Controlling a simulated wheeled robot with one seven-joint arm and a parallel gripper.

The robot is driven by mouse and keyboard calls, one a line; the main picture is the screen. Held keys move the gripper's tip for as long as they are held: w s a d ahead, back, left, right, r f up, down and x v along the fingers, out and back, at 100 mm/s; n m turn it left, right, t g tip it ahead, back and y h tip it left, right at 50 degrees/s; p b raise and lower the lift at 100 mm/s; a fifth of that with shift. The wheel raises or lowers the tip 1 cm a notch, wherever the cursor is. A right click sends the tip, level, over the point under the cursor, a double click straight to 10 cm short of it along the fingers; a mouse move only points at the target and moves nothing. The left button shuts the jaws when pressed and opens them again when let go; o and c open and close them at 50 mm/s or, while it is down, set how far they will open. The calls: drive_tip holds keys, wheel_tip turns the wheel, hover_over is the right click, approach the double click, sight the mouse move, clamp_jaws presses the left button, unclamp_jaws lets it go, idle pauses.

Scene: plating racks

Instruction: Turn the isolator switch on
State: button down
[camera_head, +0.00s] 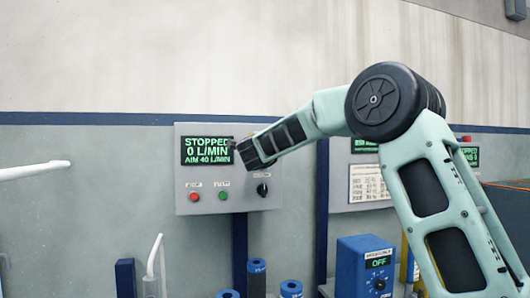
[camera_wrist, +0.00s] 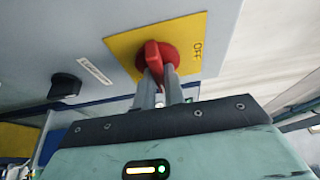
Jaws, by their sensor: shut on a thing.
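The isolator switch is a red rotary handle (camera_wrist: 155,52) on a yellow plate (camera_wrist: 124,43) in the wrist view. The word OFF is printed on the plate to the right of the handle; no ON mark shows. My gripper (camera_wrist: 159,77) has its two grey fingers on either side of the handle's grip, shut on it. In the head view my arm reaches to the right part of the grey control box (camera_head: 218,205), and its end hides the isolator and the fingers. The box's screen (camera_head: 208,150) reads STOPPED, 0 L/MIN, AIM 40 L/MIN.
A black knob (camera_head: 262,189) sits below my wrist on the box; it also shows in the wrist view (camera_wrist: 65,86). A red button (camera_head: 195,196) and a green button (camera_head: 222,195) are left of it. A blue box (camera_head: 350,262) reading OFF stands lower right.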

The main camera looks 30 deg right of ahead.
idle(0.3)
drive_tip(key=c, duration=1.5)
unclamp_jaws()
drive_tip(key=b+v, duration=0.4)
drive_tip(key=v, duration=1.3)
drive_tip(key=shift+s+a, duration=0.1)
drive_tip(key=shift+a, duration=0.1)
